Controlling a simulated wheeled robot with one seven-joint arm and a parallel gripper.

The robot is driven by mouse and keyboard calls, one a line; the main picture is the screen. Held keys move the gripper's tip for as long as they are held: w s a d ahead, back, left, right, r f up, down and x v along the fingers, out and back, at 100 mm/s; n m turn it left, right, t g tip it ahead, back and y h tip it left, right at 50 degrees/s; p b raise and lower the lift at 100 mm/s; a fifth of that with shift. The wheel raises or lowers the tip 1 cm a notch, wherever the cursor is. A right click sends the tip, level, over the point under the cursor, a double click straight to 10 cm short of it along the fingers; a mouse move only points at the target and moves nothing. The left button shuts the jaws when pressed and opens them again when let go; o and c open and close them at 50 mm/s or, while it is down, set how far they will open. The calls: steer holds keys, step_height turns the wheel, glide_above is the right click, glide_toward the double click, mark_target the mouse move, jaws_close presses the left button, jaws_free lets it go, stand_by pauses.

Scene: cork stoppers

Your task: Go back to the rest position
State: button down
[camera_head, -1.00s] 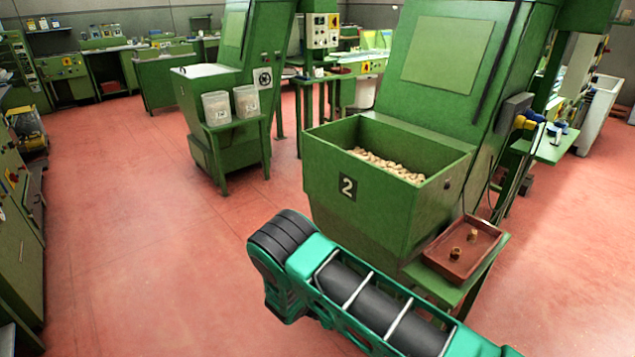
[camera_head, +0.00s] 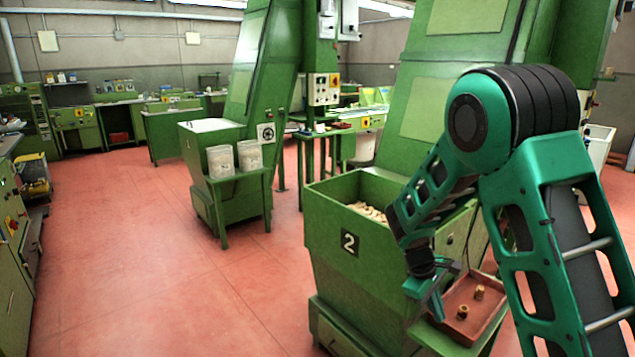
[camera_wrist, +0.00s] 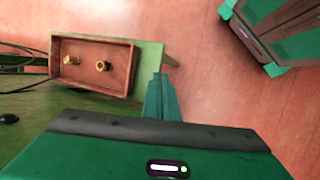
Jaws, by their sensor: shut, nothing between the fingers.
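My gripper (camera_head: 437,308) hangs on my folded green arm, in front of the hopper marked 2 and just left of the small brown tray (camera_head: 463,331) in the head view. Its fingers are shut and empty in the wrist view (camera_wrist: 160,97). The tray also shows in the wrist view (camera_wrist: 85,80), left of the fingers and apart from them. Two cork stoppers, one (camera_wrist: 71,60) and another (camera_wrist: 102,66), stand in it. My raised elbow hides part of the machine behind.
The green hopper (camera_head: 335,265) marked 2 holds many pale corks (camera_head: 368,212). The tray rests on a green shelf (camera_wrist: 148,60) beside the hopper. Another green machine (camera_head: 210,140) with two white tubs (camera_head: 220,160) stands farther back. Open red floor (camera_head: 130,260) lies left.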

steer(key=s+d+r+m+y, duration=0.1)
steer(key=s+d+r+m, duration=0.35)
steer(key=s+r, duration=0.3)
steer(key=s+d+r+m+y, duration=0.2)
steer(key=s+d+r+m, duration=0.3)
steer(key=s, duration=0.4)
steer(key=s+r+m+y, duration=0.1)
steer(key=s+r+m, duration=0.1)
steer(key=s, duration=0.6)
steer(key=s+r+m, duration=0.2)
steer(key=s+m, duration=0.1)
steer(key=s, duration=0.6)
steer(key=shift+r+y, duration=0.35)
steer(key=shift+y, duration=0.05)
steer(key=shift+s, duration=0.15)
